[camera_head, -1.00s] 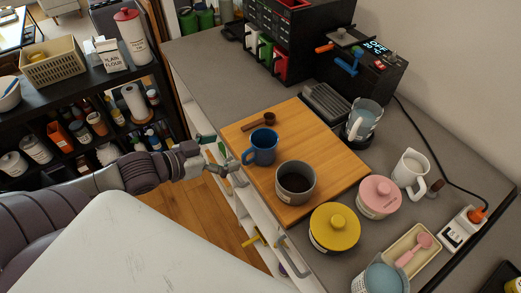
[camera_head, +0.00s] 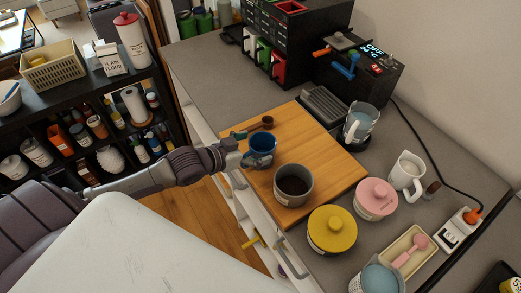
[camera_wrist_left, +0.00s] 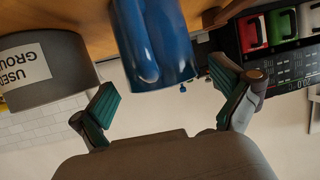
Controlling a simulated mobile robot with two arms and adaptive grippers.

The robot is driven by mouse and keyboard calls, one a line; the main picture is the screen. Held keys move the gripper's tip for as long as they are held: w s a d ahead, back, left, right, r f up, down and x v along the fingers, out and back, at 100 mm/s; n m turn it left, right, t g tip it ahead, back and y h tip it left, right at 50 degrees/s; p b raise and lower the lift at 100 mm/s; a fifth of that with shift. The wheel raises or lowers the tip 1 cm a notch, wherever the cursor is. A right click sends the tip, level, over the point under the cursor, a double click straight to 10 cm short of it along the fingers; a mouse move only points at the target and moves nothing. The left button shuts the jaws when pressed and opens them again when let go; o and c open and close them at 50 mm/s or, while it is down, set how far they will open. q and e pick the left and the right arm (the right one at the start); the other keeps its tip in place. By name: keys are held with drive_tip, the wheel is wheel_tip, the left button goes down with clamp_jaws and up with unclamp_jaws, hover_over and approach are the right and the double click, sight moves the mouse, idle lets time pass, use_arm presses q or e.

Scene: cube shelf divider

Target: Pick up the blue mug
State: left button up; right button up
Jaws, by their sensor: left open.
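The blue mug (camera_head: 264,143) stands upright on the wooden board (camera_head: 325,170) on the counter. My left gripper (camera_head: 243,150) is at the mug's left side, fingers open and pointing at it; one finger partly covers the mug's near side. In the left wrist view the blue mug (camera_wrist_left: 160,45) appears upside down, its handle facing the camera, between the two spread green-padded fingers of the left gripper (camera_wrist_left: 165,78). No grip on the mug shows. My right gripper is not in view.
A grey grounds container (camera_head: 294,187) stands close beside the mug on the board. A wooden scoop (camera_head: 266,122) lies behind it. A yellow-lidded jar (camera_head: 332,230) and a pink-lidded jar (camera_head: 376,198) stand nearby.

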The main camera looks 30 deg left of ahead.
use_arm(q)
drive_tip(key=shift+x, duration=1.1)
drive_tip(key=c, duration=1.3)
drive_tip(key=shift+c, duration=0.2)
drive_tip(key=shift+r, duration=0.1)
